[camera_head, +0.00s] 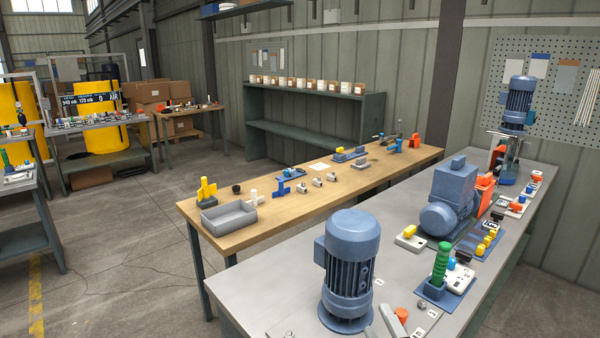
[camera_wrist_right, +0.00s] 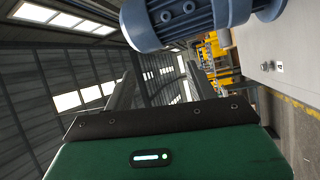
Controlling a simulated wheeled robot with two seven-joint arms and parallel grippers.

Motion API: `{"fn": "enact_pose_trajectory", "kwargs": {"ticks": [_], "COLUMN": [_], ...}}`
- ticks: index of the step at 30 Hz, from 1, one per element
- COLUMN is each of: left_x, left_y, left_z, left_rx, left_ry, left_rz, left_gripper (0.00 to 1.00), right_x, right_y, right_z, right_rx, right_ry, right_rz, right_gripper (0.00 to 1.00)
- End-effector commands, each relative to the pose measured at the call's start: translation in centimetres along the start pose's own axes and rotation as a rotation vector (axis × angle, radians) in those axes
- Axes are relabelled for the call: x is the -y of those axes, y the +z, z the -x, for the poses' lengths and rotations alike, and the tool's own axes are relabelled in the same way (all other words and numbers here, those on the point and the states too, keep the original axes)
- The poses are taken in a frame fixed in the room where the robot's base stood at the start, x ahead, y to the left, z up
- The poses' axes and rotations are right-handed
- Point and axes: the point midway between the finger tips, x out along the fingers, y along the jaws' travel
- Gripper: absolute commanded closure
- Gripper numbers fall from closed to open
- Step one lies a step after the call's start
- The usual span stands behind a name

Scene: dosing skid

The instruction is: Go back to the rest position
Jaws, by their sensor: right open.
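My right gripper (camera_head: 379,321) shows only as grey fingertips at the bottom edge of the head view, just right of the foot of a blue motor (camera_head: 350,262). In the right wrist view two grey fingers (camera_wrist_right: 162,84) stand apart with nothing between them, so the gripper is open and empty. The ribbed blue motor (camera_wrist_right: 195,18) is close by at the top of that view. It stands upright on the grey bench (camera_head: 285,292). My left gripper is not in view.
A blue pump unit (camera_head: 450,196), a green-handled valve (camera_head: 440,262) and an orange cap (camera_head: 401,314) stand on the grey bench. A wooden table (camera_head: 290,218) behind holds a grey tray (camera_head: 229,219) and small parts. Open floor (camera_head: 120,240) lies at left.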

Motion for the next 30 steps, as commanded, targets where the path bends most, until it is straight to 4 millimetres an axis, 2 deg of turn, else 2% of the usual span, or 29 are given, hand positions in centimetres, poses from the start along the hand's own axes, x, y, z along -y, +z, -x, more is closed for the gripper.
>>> {"fn": "enact_pose_trajectory", "kwargs": {"ticks": [3, 5, 9, 15, 21, 24, 30], "left_x": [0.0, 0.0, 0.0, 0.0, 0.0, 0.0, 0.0], "left_y": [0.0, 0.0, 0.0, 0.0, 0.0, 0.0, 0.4], "left_z": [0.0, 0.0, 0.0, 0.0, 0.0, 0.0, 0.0], "left_rx": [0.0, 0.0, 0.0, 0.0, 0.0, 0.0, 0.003], "left_ry": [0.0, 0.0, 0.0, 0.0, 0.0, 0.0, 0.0], "left_rz": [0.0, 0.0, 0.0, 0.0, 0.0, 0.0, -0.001], "left_gripper": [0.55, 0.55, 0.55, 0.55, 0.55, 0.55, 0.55], "right_x": [4.4, 6.7, 11.8, 15.9, 17.7, 18.5, 23.8], "right_y": [3.9, 5.5, 7.7, 7.9, 6.8, 6.2, 7.6], "right_z": [3.4, 5.7, 12.1, 20.3, 26.9, 29.5, 28.6], "right_rx": [0.23, 0.35, 0.627, 0.929, 1.162, 1.259, 1.26], "right_ry": [-0.186, -0.279, -0.484, -0.694, -0.85, -0.912, -0.92], "right_rz": [-0.272, -0.404, -0.674, -0.918, -1.068, -1.118, -1.103], "right_gripper": [0.43, 0.43, 0.43, 0.43, 0.43, 0.43, 0.43]}}
